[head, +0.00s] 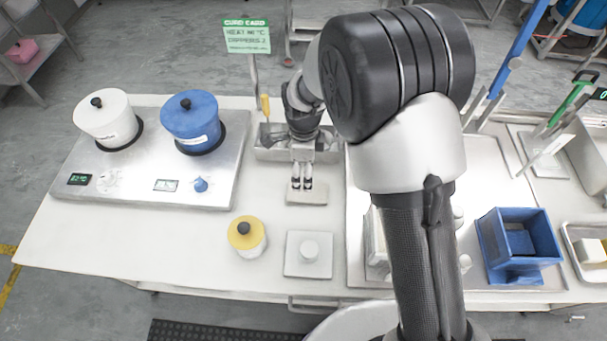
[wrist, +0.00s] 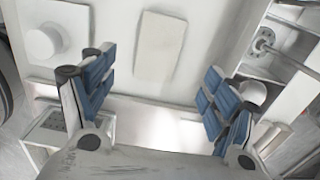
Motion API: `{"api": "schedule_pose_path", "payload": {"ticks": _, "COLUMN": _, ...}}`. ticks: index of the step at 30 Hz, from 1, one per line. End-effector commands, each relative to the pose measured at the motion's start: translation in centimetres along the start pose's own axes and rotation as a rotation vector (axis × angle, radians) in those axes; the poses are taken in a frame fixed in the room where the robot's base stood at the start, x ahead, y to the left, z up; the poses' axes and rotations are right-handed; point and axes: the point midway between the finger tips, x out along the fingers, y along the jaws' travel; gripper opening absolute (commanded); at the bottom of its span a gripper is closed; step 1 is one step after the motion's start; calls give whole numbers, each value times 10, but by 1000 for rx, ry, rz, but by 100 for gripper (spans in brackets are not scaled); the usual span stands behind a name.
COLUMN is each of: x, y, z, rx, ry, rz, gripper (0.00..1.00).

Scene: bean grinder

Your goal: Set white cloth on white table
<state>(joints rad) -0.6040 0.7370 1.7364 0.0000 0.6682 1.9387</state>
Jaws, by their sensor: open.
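A flat pale rectangle, which looks like the white cloth (head: 307,197), lies on the white table (head: 190,245) near its middle. In the wrist view the cloth (wrist: 160,47) lies flat on the bare table top (wrist: 112,35), beyond the fingertips and roughly between them sideways. My gripper (head: 302,184) points down over the cloth's far part in the head view. In the wrist view my gripper (wrist: 155,88) is wide open with blue finger pads and nothing between them. Whether the fingertips touch the table is unclear.
A square plate with a round knob (head: 308,250) and a yellow-lidded pot (head: 246,235) stand in front. A metal tray (head: 270,150) lies behind the cloth. White (head: 106,120) and blue (head: 191,118) pots stand on a left platform. A blue bin (head: 519,243) is right.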

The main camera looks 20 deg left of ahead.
Motion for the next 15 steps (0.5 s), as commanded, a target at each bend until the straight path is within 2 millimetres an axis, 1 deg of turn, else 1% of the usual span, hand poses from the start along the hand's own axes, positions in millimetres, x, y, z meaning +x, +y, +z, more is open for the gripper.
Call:
{"api": "schedule_pose_path", "payload": {"ticks": 1, "x": -8, "y": 0, "z": 0, "rx": 0, "ry": 0, "rz": -1, "gripper": 80}}
{"api": "schedule_pose_path", "payload": {"ticks": 3, "x": -12, "y": 0, "z": 0, "rx": 0, "ry": 0, "rz": -1, "gripper": 80}}
{"api": "schedule_pose_path", "payload": {"ticks": 6, "x": -16, "y": 0, "z": 0, "rx": 0, "ry": 0, "rz": 0, "gripper": 80}}
{"api": "schedule_pose_path", "payload": {"ticks": 12, "x": -16, "y": 0, "z": 0, "rx": 0, "ry": 0, "rz": 0, "gripper": 80}}
{"api": "schedule_pose_path", "payload": {"ticks": 14, "x": -20, "y": 0, "z": -3, "rx": -7, "ry": -1, "rz": -4, "gripper": 80}}
{"api": "schedule_pose_path", "payload": {"ticks": 15, "x": -27, "y": -1, "z": -7, "rx": -19, "ry": -3, "rz": -9, "gripper": 80}}
